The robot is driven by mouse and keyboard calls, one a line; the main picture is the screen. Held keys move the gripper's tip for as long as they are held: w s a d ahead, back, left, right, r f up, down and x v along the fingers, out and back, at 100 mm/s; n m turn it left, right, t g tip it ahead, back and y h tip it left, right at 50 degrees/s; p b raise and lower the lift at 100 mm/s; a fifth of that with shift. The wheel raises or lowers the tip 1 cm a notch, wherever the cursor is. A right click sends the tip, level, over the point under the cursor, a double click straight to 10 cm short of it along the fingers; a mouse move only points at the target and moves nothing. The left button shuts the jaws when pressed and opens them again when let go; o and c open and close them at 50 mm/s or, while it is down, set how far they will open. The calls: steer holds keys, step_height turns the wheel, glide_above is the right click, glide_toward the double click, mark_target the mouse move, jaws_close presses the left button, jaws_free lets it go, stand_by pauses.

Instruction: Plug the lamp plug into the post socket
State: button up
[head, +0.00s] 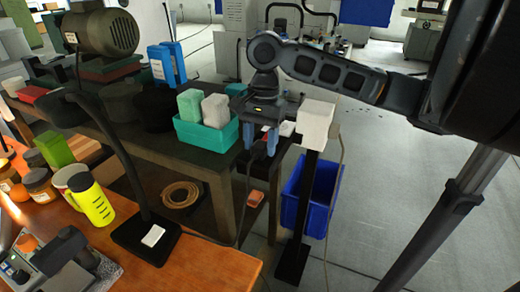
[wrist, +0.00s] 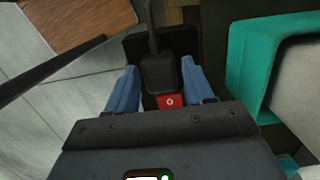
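A teal tray (head: 205,137) with green and white blocks stands on the bench just left of my gripper. It is also close by in the wrist view (wrist: 247,70). A blue bin (head: 318,200) stands behind the post. The floor right of the post is mostly clear.

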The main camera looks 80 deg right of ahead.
mark_target(262, 143)
steer(key=c, duration=0.7)
steer(key=shift+c, duration=0.2)
steer(key=shift+r, duration=0.5)
steer(key=r, duration=0.2)
steer(key=d+r, duration=0.1)
steer(key=shift+s+r, duration=0.3)
steer(key=s+d+r+b, duration=0.1)
steer(key=s+d+r, duration=0.5)
steer(key=d, duration=0.2)
steer(key=shift+s+r, duration=0.2)
steer(key=shift+s, duration=0.1)
steer(key=shift+d, duration=0.1)
